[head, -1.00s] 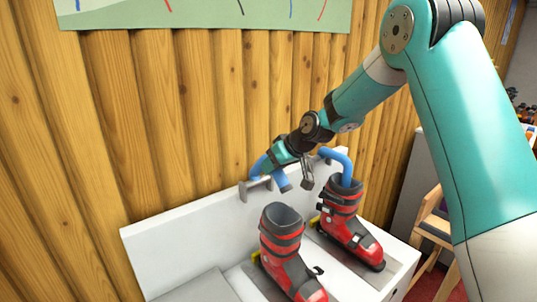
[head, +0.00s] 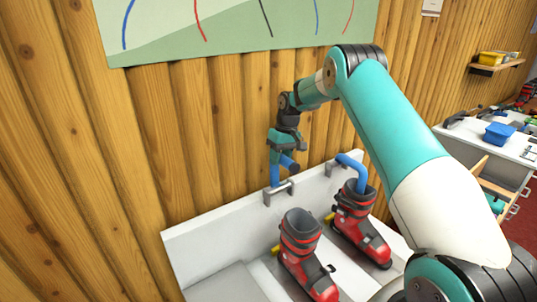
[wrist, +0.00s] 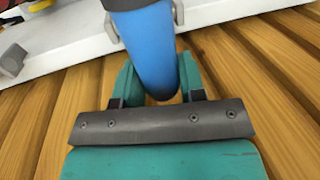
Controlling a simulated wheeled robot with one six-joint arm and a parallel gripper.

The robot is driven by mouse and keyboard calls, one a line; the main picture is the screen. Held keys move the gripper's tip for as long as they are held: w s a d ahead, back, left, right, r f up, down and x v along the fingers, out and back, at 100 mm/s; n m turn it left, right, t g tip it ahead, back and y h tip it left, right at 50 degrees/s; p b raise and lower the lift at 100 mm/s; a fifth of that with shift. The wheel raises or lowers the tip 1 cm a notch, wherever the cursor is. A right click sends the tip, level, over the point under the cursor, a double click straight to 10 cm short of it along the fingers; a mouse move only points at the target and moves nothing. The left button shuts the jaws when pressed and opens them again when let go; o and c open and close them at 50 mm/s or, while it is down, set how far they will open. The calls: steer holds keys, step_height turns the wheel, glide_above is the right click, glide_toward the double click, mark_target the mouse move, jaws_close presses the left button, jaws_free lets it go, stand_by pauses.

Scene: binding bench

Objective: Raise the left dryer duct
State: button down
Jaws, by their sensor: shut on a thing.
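The left dryer duct (head: 274,177) is a blue tube rising upright from a grey bracket (head: 279,192) at the back of the white bench. Its dark-tipped end is up, clear of the left boot (head: 300,243), which is red and grey with an open top. My gripper (head: 286,149) is shut on the left duct near its upper part. In the wrist view the blue tube (wrist: 148,45) passes between my teal fingers (wrist: 160,82).
The right dryer duct (head: 352,162) bends down into the right boot (head: 357,219). The white bench (head: 205,241) stands against a log wall (head: 200,150). A white counter with a blue bin (head: 498,133) is at the right.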

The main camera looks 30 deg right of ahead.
steer(key=shift+w, duration=0.2)
stand_by(0.3)
steer(key=c, duration=0.7)
jaws_free()
steer(key=shift+a, duration=0.1)
steer(key=shift+c, duration=0.2)
steer(key=shift+d+r, duration=0.2)
steer(key=shift+r, duration=0.2)
steer(key=d+r+p, duration=0.3)
steer(key=r+p, duration=0.3)
steer(key=r, duration=1)
steer(key=shift+w+p, duration=0.3)
steer(key=shift+p, duration=0.05)
steer(key=shift+a+r, duration=0.1)
steer(key=shift+a, duration=0.05)
